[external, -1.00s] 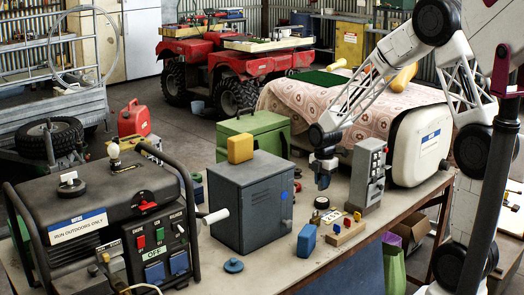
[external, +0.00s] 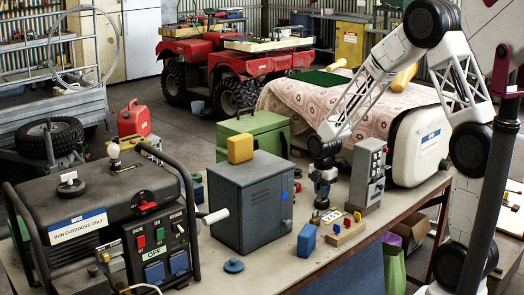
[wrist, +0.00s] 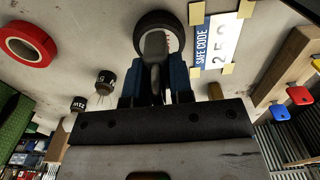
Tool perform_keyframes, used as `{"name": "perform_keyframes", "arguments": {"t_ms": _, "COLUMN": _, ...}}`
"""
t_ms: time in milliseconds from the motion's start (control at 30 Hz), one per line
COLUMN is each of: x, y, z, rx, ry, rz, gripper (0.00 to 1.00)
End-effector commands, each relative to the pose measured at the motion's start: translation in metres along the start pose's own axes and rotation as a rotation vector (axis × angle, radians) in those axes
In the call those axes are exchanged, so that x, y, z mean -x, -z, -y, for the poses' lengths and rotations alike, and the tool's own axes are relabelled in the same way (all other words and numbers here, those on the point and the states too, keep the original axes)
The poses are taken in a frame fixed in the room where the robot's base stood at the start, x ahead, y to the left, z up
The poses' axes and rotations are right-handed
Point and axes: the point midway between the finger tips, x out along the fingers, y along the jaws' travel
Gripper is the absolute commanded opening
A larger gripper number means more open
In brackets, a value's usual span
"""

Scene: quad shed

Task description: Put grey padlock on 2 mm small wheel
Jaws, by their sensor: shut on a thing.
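In the wrist view my gripper (wrist: 155,82) is shut on a narrow dark grey piece, which looks like the grey padlock (wrist: 155,45). The padlock is partly hidden between the blue fingers. The small wheel (wrist: 140,22), with a black tyre and pale centre, lies on the bench beneath it. The padlock overlaps the wheel's centre in this view; whether they touch cannot be told. In the external view my gripper (external: 322,205) points down low over the bench, beside the safe code card (external: 332,217), and largely hides the wheel.
A red tape roll (wrist: 27,42) and small black cylinders with pins (wrist: 105,82) lie left of the wheel in the wrist view. A wooden key rack (external: 347,232), blue block (external: 307,240), grey cabinet (external: 252,205) and grey control box (external: 368,180) stand close around my gripper.

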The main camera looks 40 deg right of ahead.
Motion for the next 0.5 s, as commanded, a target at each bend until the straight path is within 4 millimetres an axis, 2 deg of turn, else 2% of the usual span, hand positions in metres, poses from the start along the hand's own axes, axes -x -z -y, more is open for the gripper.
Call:
{"name": "perform_keyframes", "arguments": {"t_ms": 267, "x": -0.0029, "y": -0.0001, "z": -0.0002, "rx": 0.000, "ry": 0.000, "rz": 0.000, "gripper": 0.00}}
{"name": "perform_keyframes", "arguments": {"t_ms": 300, "x": -0.0028, "y": -0.0001, "z": -0.0003, "rx": 0.000, "ry": -0.001, "rz": 0.000, "gripper": 0.26}}
{"name": "perform_keyframes", "arguments": {"t_ms": 433, "x": -0.0028, "y": 0.0000, "z": -0.0002, "rx": 0.000, "ry": 0.000, "rz": 0.000, "gripper": 0.45}}
{"name": "perform_keyframes", "arguments": {"t_ms": 500, "x": -0.0028, "y": 0.0000, "z": -0.0002, "rx": 0.000, "ry": 0.000, "rz": 0.000, "gripper": 0.46}}
